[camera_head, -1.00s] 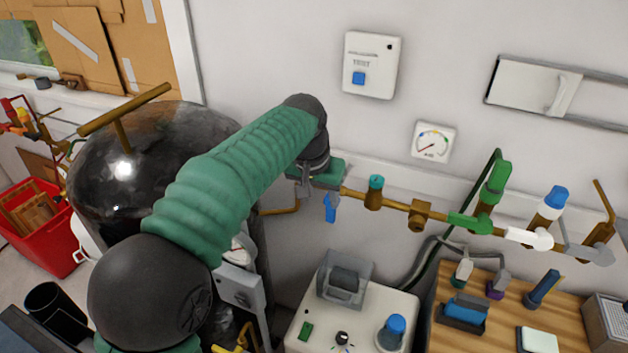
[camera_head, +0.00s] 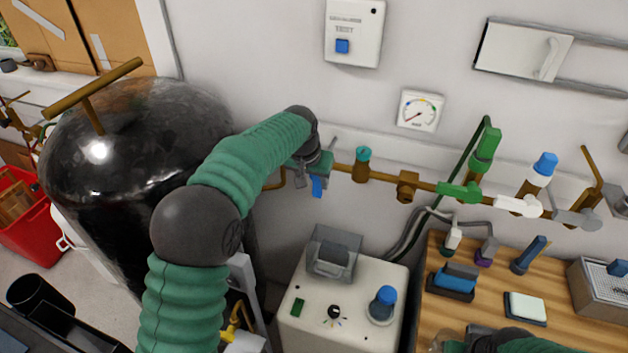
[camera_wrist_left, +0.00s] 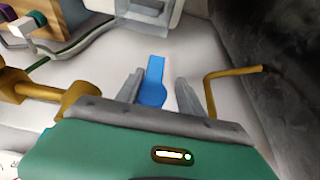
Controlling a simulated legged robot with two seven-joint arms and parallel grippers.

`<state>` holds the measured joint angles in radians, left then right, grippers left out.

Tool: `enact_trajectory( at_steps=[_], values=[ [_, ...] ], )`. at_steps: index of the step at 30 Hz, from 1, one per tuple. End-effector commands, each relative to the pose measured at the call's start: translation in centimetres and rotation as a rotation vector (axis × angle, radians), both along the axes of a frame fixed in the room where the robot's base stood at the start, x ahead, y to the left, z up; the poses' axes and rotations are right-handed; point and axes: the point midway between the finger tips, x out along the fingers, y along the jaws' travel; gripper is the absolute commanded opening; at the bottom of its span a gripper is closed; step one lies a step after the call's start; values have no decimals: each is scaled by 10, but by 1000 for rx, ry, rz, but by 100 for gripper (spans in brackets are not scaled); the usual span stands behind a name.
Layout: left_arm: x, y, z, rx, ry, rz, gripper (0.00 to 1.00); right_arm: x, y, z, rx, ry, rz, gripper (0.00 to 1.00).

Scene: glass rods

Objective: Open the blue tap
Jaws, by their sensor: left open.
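The blue tap has a flat blue handle (camera_head: 318,187) that hangs down at the left end of the brass pipe. My left gripper (camera_head: 309,177) is at this tap, with its fingers partly hidden by the wrist. In the left wrist view the blue handle (camera_wrist_left: 153,88) stands between the two grey fingers of the open left gripper (camera_wrist_left: 159,76). A gap shows on both sides of the handle, and I cannot tell whether either finger touches it. Part of my right arm (camera_head: 525,341) shows at the bottom right; its fingers cannot be made out.
The brass pipe (camera_head: 384,178) runs right to green (camera_head: 459,191), white (camera_head: 517,206) and grey (camera_head: 577,218) handles. A black tank (camera_head: 130,150) stands left. A white machine (camera_head: 350,290) and a wooden bench (camera_head: 500,285) are below. A gauge (camera_head: 419,111) hangs above.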

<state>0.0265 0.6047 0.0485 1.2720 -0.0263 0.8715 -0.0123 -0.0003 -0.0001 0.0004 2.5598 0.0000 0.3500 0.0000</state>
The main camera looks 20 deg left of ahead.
Motion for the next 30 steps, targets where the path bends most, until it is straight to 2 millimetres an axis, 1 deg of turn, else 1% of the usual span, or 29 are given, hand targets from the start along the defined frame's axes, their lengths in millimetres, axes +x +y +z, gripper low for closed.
enact_trajectory(
  at_steps=[3,9,11,18,20,30],
  values=[
    [3,-3,-5,1,0,-2,45,0,0,0,0,0,-1,36],
    [3,0,-6,-2,0,-1,45,0,0,0,0,0,-1,36],
    [3,0,-6,-2,0,-1,38,0,0,0,0,0,-1,36],
    [3,1,-6,-2,0,0,7,0,0,0,0,0,-1,36],
    [3,1,-6,-1,1,0,0,0,0,0,0,0,0,36],
    [3,1,-6,-1,1,1,0,0,0,0,0,0,-1,36]
  ],
)
